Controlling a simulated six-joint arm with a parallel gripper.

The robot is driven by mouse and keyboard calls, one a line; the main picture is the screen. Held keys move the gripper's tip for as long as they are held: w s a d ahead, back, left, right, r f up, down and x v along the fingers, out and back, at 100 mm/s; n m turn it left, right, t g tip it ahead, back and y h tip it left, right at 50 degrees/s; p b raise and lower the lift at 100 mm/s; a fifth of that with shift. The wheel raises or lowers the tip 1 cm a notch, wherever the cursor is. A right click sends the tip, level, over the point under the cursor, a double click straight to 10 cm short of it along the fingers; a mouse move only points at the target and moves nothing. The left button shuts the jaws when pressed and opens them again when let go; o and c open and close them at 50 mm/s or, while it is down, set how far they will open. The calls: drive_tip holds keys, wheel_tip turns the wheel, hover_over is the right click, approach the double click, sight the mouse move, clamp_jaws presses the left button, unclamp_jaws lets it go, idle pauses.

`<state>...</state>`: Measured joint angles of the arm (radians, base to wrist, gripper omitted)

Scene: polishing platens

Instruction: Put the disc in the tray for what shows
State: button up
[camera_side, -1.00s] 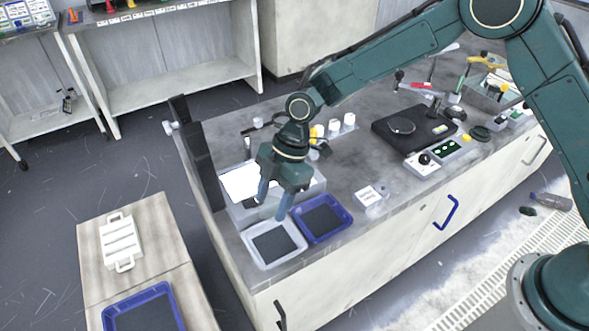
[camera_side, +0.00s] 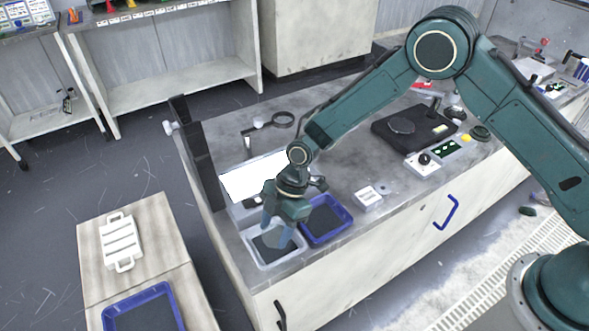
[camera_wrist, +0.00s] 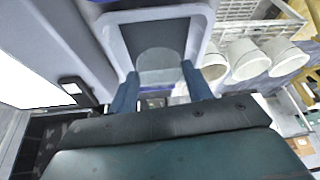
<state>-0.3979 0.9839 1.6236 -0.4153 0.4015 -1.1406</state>
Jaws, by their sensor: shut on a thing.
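My gripper (camera_side: 277,231) points down over the white tray (camera_side: 262,265), which has a dark mat and stands at the bench's near left corner. In the wrist view the two blue fingers of my gripper (camera_wrist: 160,86) are shut on a clear, greyish disc (camera_wrist: 160,66). Behind the disc shows the pale rim of the white tray (camera_wrist: 203,25) around its dark floor. In the side view the disc is hidden, and I cannot tell how far it is above the mat. A blue tray (camera_side: 348,222) with a dark mat sits right beside the white one.
A bright white panel (camera_side: 245,181) lies behind the trays, beside a dark upright post (camera_side: 197,150). A small white box (camera_side: 368,199), a black polisher (camera_side: 392,138) and a control box (camera_side: 423,163) stand farther right. A side table holds a white rack (camera_side: 120,240) and another blue tray (camera_side: 170,291).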

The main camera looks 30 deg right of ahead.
drive_tip(key=shift+f, duration=1.1)
drive_tip(key=shift+f, duration=0.15)
drive_tip(key=o, duration=0.8)
drive_tip(key=shift+o, duration=0.2)
drive_tip(key=shift+r, duration=0.2)
drive_tip(key=v, duration=1.2)
